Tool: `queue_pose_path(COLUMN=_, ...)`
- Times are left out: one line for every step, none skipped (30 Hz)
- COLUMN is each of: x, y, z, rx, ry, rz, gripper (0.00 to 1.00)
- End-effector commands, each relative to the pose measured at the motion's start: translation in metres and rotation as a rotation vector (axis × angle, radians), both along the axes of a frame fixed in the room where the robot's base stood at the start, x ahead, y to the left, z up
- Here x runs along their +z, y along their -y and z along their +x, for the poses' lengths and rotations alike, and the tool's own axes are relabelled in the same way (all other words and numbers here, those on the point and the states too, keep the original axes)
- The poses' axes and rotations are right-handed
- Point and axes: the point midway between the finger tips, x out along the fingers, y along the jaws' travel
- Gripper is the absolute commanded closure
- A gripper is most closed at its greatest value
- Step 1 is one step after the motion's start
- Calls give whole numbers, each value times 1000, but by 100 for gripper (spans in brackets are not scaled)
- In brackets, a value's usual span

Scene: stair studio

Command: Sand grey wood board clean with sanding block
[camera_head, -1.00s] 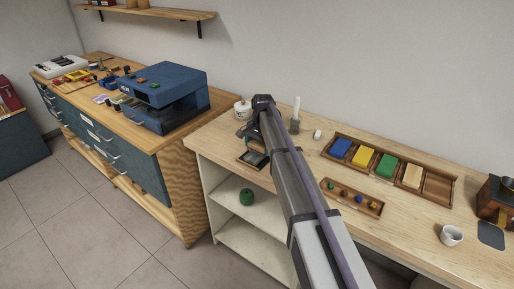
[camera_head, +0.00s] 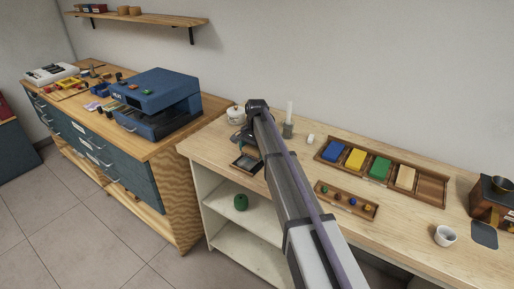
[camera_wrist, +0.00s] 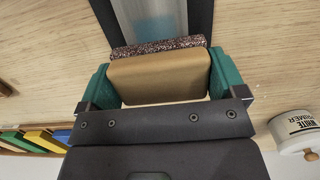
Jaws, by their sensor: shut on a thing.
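My gripper (camera_wrist: 162,84) has green fingers shut on the sides of the sanding block (camera_wrist: 158,78). The block is tan with a dark speckled layer along its far edge. In the wrist view, a pale grey-blue board (camera_wrist: 150,14) shows past the block, between dark tray edges (camera_wrist: 200,18). The block and gripper hide its nearer part, and I cannot tell whether the block touches it. In the head view, the board (camera_head: 247,162) lies near the bench's front edge. My arm hides most of the gripper and the block there.
A white primer pot (camera_wrist: 298,128) stands beside my gripper; it also shows in the head view (camera_head: 235,114). A holder with a white stick (camera_head: 288,129) stands behind my arm. A wooden tray of coloured blocks (camera_head: 431,188), a smaller tray (camera_head: 346,206) and a white cup (camera_head: 445,236) lie right.

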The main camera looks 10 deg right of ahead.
Motion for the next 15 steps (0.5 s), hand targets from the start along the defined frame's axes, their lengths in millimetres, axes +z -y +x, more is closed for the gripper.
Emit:
queue_pose_path(x=-1, y=-4, z=-5, rx=1, ry=-1, rz=1, gripper=29)
queue_pose_path(x=-1, y=-6, z=-7, rx=1, ry=-1, rz=1, gripper=29)
queue_pose_path(x=-1, y=-7, z=-8, rx=1, ry=-1, rz=1, gripper=29)
queue_pose_path(x=-1, y=-8, z=-8, rx=1, ry=-1, rz=1, gripper=29)
queue_pose_path(x=-1, y=-8, z=-8, rx=1, ry=-1, rz=1, gripper=29)
queue_pose_path(x=-1, y=-8, z=-8, rx=1, ry=-1, rz=1, gripper=29)
queue_pose_path(x=-1, y=-8, z=-8, rx=1, ry=-1, rz=2, gripper=29)
queue_pose_path(x=-1, y=-9, z=-9, rx=1, ry=-1, rz=2, gripper=29)
queue_pose_path(x=-1, y=-10, z=-10, rx=2, ry=-1, rz=2, gripper=29)
queue_pose_path(x=-1, y=-12, z=-12, rx=2, ry=-1, rz=2, gripper=29)
queue_pose_path(x=-1, y=-14, z=-14, rx=2, ry=-1, rz=2, gripper=29)
queue_pose_path(x=-1, y=-17, z=-17, rx=3, ry=-1, rz=2, gripper=29)
queue_pose_path(x=-1, y=-19, z=-19, rx=3, ry=-1, rz=2, gripper=29)
queue_pose_path(x=0, y=-22, z=-22, rx=2, ry=-1, rz=2, gripper=29)
queue_pose_path(x=0, y=-25, z=-25, rx=2, ry=-1, rz=2, gripper=29)
